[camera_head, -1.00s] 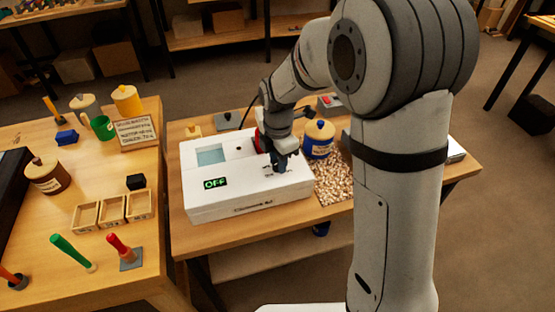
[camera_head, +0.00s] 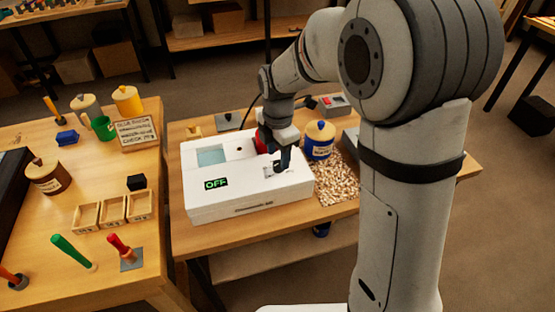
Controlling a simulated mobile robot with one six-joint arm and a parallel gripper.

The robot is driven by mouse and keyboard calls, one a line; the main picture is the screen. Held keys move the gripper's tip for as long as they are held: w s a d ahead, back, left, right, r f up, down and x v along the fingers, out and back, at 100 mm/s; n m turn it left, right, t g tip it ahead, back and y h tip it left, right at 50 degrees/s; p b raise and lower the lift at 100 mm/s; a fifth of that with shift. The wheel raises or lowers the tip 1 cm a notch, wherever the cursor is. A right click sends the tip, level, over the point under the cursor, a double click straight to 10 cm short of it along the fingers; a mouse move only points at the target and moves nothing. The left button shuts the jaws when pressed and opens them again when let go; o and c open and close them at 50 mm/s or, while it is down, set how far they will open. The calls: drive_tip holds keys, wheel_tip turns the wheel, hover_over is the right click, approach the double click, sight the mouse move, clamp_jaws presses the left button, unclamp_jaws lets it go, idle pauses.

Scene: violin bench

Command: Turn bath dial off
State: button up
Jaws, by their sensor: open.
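The bath is a white box (camera_head: 245,187) on the right-hand bench, with a square pale-green basin (camera_head: 211,156) at its top left. Its small display (camera_head: 216,183) reads "OFF" in green. My gripper (camera_head: 279,170) is open and points down over the right part of the box's top, where the dial markings are. The dial itself is mostly hidden by the gripper, so I cannot tell its angle or whether a finger touches it.
A blue jar with a tan lid (camera_head: 319,140) stands close to the right of the gripper, beside a patch of pale chips (camera_head: 337,180). A red-and-grey device (camera_head: 333,104) lies behind. The left bench holds jars, small wooden trays (camera_head: 113,209) and a sign (camera_head: 135,132).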

sight(278, 164)
drive_tip(key=shift+r, duration=2.35)
